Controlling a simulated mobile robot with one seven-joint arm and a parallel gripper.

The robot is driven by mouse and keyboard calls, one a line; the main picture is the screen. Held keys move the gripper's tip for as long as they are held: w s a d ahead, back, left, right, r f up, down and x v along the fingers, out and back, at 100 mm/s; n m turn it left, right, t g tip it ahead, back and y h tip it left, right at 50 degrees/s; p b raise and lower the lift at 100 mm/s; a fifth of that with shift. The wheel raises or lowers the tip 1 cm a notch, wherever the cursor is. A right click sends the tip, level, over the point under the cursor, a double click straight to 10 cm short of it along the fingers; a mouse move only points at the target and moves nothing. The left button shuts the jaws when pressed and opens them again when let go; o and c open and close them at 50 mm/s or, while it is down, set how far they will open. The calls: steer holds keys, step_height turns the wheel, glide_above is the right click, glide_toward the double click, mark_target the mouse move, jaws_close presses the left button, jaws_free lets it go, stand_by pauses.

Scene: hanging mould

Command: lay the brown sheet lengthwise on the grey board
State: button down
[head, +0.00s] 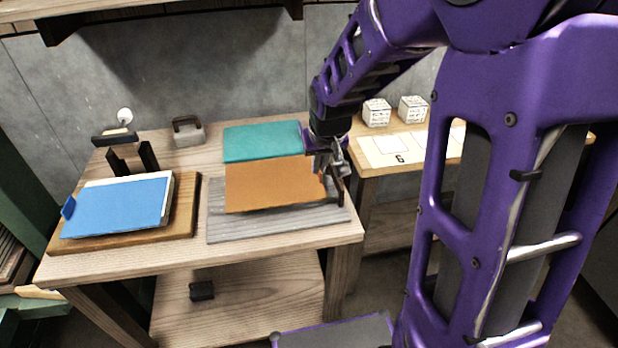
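The brown sheet (272,186) is over the grey board (228,229), with its long side running left to right along the board. Its front edge shows a shadow against the board, and bare board shows at the left and front. I cannot tell how much of the sheet touches the board. My gripper (327,178) is at the sheet's right end and appears shut on it; the fingers partly hide that end. A dark upright piece (339,190) stands beside the fingers at the board's right end.
A teal sheet (262,141) lies right behind. A blue sheet (118,207) lies on a white piece and a wooden board (183,213) at left. A black stand (132,157) and a grey handled block (188,133) are at the back. Two white cubes (377,112) stand on the right table.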

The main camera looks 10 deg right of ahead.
mark_target(319, 177)
steer(key=shift+f+b, duration=0.45)
steer(key=shift+f, duration=1.8)
steer(key=shift+f, duration=0.2)
steer(key=c, duration=1.1)
jaws_free()
steer(key=shift+o, duration=0.2)
steer(key=shift+r, duration=0.15)
steer(key=shift+r, duration=0.2)
steer(key=p+v, duration=0.2)
steer(key=v, duration=0.9)
steer(key=shift+s+r+p, duration=0.25)
steer(key=shift+r+p, duration=0.1)
steer(key=shift+p, duration=0.05)
